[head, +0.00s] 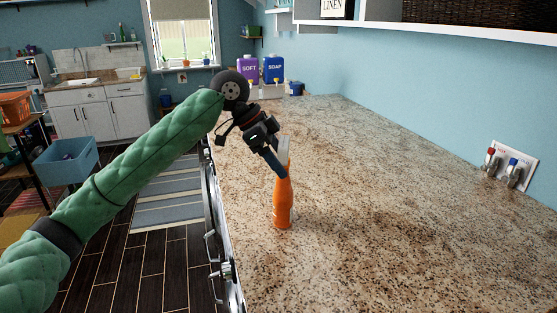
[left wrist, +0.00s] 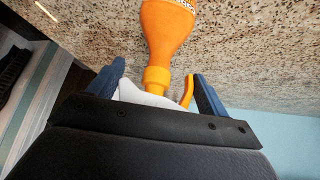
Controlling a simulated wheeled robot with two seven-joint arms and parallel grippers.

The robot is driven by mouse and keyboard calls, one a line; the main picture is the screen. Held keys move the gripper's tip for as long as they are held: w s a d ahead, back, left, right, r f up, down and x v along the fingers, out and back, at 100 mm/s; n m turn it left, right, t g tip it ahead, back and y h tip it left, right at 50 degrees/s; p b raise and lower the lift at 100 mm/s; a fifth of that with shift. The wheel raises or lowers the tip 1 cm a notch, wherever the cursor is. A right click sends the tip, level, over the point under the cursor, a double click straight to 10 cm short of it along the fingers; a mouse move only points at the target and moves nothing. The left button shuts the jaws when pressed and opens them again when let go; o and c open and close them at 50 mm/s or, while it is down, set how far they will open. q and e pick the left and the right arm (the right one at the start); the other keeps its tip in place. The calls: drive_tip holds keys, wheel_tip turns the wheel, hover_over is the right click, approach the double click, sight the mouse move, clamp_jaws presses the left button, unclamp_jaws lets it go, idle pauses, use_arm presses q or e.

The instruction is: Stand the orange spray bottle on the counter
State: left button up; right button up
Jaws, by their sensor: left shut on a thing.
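The orange spray bottle (head: 283,203) is upright at the left part of the granite counter (head: 370,180). In the head view its base appears to touch the counter, though I cannot tell for sure whether it bears its full weight there. My left gripper (head: 282,172) is shut on the bottle's upper part, near the white spray head. In the left wrist view the bottle (left wrist: 166,35) shows its orange body, collar and trigger, with the white head between the blue fingers of the gripper (left wrist: 155,85). My right gripper is not in view.
A purple SOFT container (head: 247,69) and a blue SOAP container (head: 273,69) stand at the counter's far end. The counter around the bottle is clear. Its left edge is close to the bottle.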

use_arm(q)
drive_tip(key=o, duration=1.8)
drive_tip(key=shift+f, duration=0.1)
drive_tip(key=shift+a+r, duration=0.1)
drive_tip(key=shift+r, duration=0.1)
drive_tip(key=b+v, duration=0.3)
drive_tip(key=v, duration=0.8)
drive_tip(key=shift+a+r, duration=0.2)
drive_tip(key=shift+r, duration=0.15)
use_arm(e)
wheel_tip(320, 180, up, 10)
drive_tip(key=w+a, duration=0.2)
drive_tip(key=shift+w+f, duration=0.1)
